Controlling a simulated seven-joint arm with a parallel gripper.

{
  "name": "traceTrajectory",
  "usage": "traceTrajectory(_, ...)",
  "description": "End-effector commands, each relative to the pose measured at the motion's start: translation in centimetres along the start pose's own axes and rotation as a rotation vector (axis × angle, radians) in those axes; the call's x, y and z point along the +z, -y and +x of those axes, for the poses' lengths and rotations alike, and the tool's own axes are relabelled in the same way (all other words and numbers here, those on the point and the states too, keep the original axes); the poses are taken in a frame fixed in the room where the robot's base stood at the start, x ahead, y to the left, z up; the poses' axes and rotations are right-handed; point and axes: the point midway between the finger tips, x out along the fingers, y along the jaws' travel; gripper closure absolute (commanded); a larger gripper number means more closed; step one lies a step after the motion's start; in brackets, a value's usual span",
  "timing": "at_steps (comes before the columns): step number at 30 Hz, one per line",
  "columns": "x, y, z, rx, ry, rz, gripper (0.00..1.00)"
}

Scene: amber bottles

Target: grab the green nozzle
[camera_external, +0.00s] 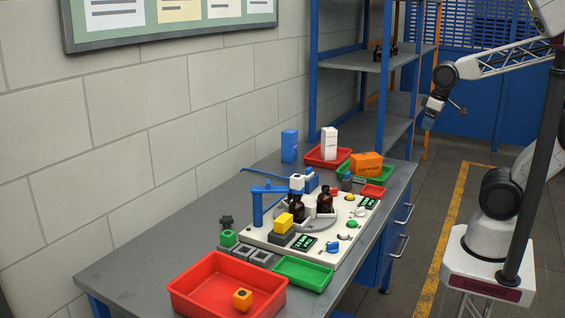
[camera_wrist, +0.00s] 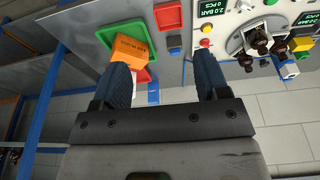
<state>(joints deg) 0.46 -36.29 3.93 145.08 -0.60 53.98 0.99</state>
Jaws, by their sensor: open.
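A small green block-like piece with a dark top (camera_external: 228,238), which looks like the green nozzle, sits at the left end of a row of grey square holders (camera_external: 243,251) on the bench. It is too small to make out its exact shape. I do not see it in the wrist view. My gripper (camera_external: 429,121) is raised at the far right, beyond the bench's right edge and well away from the green piece. In the wrist view my gripper (camera_wrist: 164,78) has its two blue fingers wide apart, with nothing held between them.
A white machine panel (camera_external: 335,255) holds amber bottles (camera_external: 325,201) and a blue post (camera_external: 257,208). An orange box (camera_external: 366,165) and a shelf rack (camera_external: 355,60) stand farther back.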

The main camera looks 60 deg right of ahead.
Motion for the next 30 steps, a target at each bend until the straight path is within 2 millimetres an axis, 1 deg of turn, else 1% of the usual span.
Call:
traceTrajectory(4,0.0,0.0,-0.1,0.000,0.000,0.000,0.32)
traceTrajectory(7,-0.2,0.0,-0.8,0.000,-0.001,0.000,0.32)
traceTrajectory(11,-0.6,0.0,-2.6,0.000,-0.003,0.000,0.32)
traceTrajectory(15,-1.2,0.0,-5.0,0.000,-0.004,0.000,0.32)
traceTrajectory(17,-1.7,0.0,-5.0,0.009,0.001,-0.024,0.32)
traceTrajectory(22,-3.5,0.2,-5.0,0.048,0.000,-0.120,0.32)
traceTrajectory(26,-5.5,0.6,-5.1,0.090,0.000,-0.227,0.32)
traceTrajectory(29,-7.7,1.1,-5.1,0.133,-0.002,-0.339,0.32)
traceTrajectory(30,-8.8,1.4,-5.1,0.153,-0.003,-0.393,0.32)
